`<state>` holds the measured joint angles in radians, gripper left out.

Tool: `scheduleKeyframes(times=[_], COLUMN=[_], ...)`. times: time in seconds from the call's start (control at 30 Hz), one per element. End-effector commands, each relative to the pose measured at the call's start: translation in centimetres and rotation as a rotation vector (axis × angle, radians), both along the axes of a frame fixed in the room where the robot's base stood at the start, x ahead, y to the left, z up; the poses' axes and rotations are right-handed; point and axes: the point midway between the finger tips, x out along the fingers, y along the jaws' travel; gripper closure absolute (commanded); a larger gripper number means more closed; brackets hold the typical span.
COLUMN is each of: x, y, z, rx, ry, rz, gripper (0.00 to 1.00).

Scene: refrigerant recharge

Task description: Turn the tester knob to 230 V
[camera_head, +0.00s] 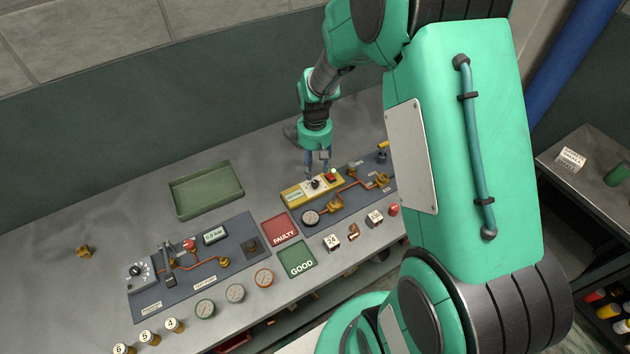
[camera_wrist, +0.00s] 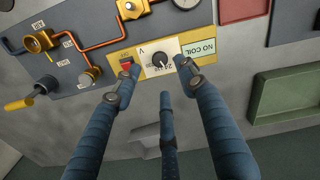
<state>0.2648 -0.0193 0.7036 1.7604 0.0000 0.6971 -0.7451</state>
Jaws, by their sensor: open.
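The yellow tester (camera_head: 296,194) lies on the bench. Its black knob (camera_wrist: 160,60) sits on a white dial plate marked V. It also shows in the head view (camera_head: 315,184). The dial's numbers are too small to read for certain, so I cannot tell the knob's setting. The display beside the dial (camera_wrist: 198,51) reads NO COIL. A red button (camera_wrist: 126,62) is on the other side. My gripper (camera_wrist: 158,75) is open, its fingers spread around the knob in the wrist view; I see no contact. In the head view my gripper (camera_head: 318,160) is over the tester.
A board with copper pipes and brass valves (camera_head: 350,192) adjoins the tester. Red FAULTY (camera_head: 281,229) and green GOOD (camera_head: 297,258) pads lie in front. A green tray (camera_head: 205,190) is to the left. Another pipe board (camera_head: 200,290) and several gauges lie at the front left.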

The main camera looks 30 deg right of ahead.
Motion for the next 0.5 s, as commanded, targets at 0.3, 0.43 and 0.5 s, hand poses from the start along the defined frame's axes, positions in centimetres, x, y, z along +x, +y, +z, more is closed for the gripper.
scheduleKeyframes(times=[0.3, 0.43, 0.5], x=[-0.1, 0.0, 0.0], y=[0.0, 0.0, 0.0], z=[-5.0, -6.3, -6.7], rx=[0.000, 0.000, 0.000], ry=[0.001, 0.001, 0.000], rz=[0.000, 0.000, 0.000], gripper=[0.58, 0.58, 0.58])
